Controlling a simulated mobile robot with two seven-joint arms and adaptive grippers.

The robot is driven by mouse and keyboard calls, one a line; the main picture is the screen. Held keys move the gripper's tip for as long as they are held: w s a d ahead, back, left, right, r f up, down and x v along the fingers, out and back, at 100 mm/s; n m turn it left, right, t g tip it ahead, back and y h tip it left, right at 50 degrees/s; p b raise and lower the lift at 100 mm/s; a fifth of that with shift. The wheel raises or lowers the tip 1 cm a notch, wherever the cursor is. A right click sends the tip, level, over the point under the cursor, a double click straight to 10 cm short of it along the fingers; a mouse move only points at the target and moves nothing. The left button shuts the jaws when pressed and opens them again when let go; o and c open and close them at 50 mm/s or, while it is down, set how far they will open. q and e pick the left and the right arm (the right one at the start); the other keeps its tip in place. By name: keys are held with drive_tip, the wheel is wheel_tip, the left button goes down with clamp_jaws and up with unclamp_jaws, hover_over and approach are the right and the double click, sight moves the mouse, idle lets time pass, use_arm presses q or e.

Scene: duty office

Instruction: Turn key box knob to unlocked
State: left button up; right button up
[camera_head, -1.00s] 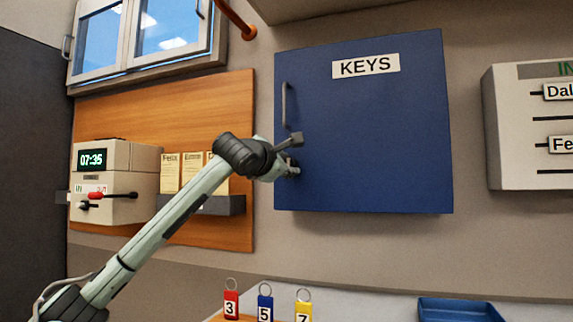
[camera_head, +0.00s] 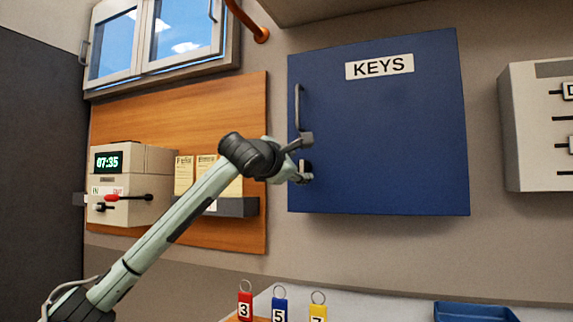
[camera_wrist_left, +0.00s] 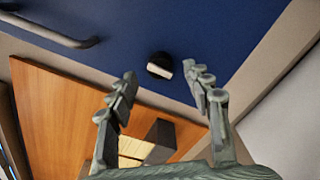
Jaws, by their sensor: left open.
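The blue key box (camera_head: 390,130), labelled KEYS, hangs on the wall with its door shut. Its knob (camera_head: 305,166) is a small dark shape low near the door's left edge, below the handle (camera_head: 298,108). In the left wrist view the knob (camera_wrist_left: 160,66) is round and black with a pale bar lying slightly tilted from horizontal. My left gripper (camera_head: 306,158) is at the knob, its fingers apart. In the left wrist view the fingers (camera_wrist_left: 159,72) stand either side of the knob with gaps; no contact shows. My right gripper is not in view.
A time clock (camera_head: 125,185) and a card rack (camera_head: 236,207) are on the wooden panel at left. Tagged keys (camera_head: 280,305) and a blue tray (camera_head: 475,312) lie below the box. A pale board (camera_head: 540,125) hangs at right.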

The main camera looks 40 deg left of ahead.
use_arm(q)
drive_tip(key=v, duration=0.9)
drive_tip(key=shift+s, duration=0.35)
